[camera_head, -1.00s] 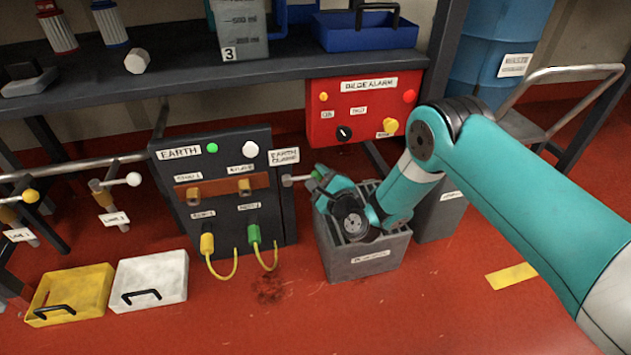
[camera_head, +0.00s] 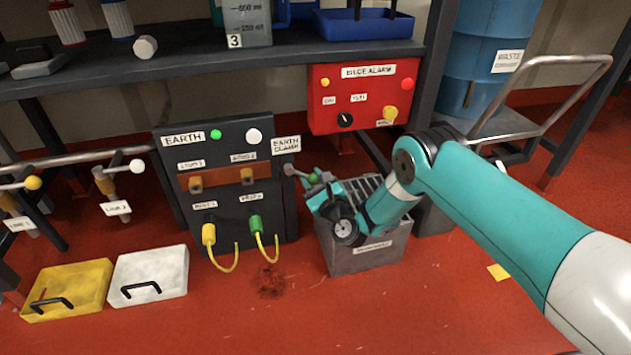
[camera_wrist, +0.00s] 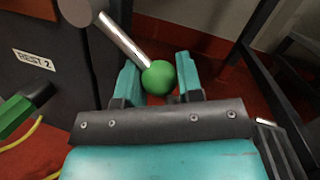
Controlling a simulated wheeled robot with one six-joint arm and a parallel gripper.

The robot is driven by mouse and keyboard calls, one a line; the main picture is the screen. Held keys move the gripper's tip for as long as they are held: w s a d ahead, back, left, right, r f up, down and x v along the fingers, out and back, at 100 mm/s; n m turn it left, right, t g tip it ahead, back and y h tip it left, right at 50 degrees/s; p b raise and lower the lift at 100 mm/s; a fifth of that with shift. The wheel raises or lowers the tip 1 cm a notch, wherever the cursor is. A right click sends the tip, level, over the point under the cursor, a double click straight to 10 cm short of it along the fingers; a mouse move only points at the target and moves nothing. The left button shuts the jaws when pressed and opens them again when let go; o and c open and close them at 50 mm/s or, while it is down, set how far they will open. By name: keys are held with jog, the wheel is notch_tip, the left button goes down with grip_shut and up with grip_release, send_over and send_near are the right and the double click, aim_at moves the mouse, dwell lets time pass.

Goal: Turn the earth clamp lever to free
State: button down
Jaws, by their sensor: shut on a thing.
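The earth clamp lever is a metal rod with a green ball knob (camera_wrist: 159,77), reaching out from a round pivot (camera_wrist: 82,8) on the side of the dark earth panel. In the wrist view the knob sits between the two teal fingers of my gripper (camera_wrist: 160,82), which is shut on it. In the head view the lever (camera_head: 297,172) points right and slightly down from below the "EARTH CLAMP" label (camera_head: 286,144). The fingers are partly hidden by my wrist in the head view.
The earth panel (camera_head: 222,222) carries yellow and green plugs (camera_head: 256,224) with yellow cables. A grey bin (camera_head: 365,262) stands under my wrist. The red alarm box (camera_head: 350,105) is behind. White and yellow trays (camera_head: 151,272) lie on the floor at left.

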jog(key=shift+a+r+m, duration=0.25)
jog(key=shift+a+m, duration=0.1)
jog(key=shift+m, duration=0.25)
jog(key=c, duration=0.8)
grip_release()
jog(key=shift+s, duration=0.1)
jog(key=shift+o, duration=0.2)
jog(key=shift+f, duration=0.15)
